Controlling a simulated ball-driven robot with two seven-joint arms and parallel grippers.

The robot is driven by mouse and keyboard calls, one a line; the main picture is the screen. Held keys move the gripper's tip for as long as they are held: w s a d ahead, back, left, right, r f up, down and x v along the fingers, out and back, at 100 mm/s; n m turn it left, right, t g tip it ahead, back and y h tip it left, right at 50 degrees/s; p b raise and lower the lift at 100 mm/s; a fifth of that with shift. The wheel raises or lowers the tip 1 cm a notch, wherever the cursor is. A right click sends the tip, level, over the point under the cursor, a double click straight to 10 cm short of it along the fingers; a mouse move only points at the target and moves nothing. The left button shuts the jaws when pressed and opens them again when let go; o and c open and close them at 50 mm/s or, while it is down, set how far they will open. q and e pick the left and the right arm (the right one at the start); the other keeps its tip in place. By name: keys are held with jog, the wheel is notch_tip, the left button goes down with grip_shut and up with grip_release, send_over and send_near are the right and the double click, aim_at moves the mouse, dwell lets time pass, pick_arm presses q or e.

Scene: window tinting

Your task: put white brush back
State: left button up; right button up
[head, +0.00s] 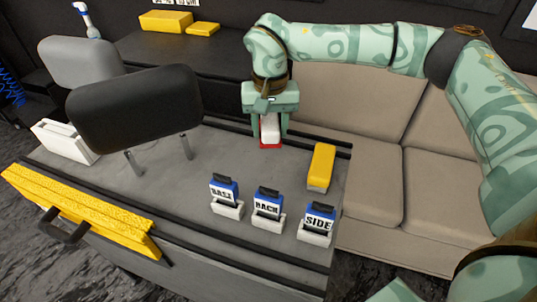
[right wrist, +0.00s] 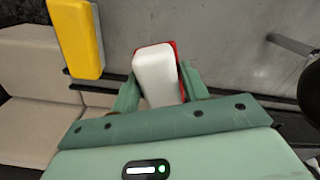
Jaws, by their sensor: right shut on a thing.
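The white brush (right wrist: 156,75) is a rounded white block between the fingers of my right gripper (right wrist: 158,92). In the head view my right gripper (head: 269,121) points down, shut on the white brush (head: 270,130), at the back right of the grey table top (head: 190,195). A red edge (head: 271,146) shows under the brush; I cannot tell if it is part of the brush or a marking on the table. Whether the brush touches the table is unclear. My left gripper is not in view.
A yellow block with a white underside (head: 321,167) lies right of the gripper. Three blue-and-white labelled holders (head: 268,207) stand at the front right. A black headrest (head: 135,108) on posts stands at the left. A beige seat (head: 360,180) is at the right.

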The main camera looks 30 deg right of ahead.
aim_at(270, 123)
notch_tip(270, 123, down, 8)
jog(key=shift+r+b, duration=0.1)
jog(key=shift+b, duration=1.1)
jog(key=shift+r, duration=0.1)
jog(key=o, duration=1)
notch_tip(270, 123, up, 12)
jog(key=p, duration=0.4)
jog(key=shift+r, duration=0.1)
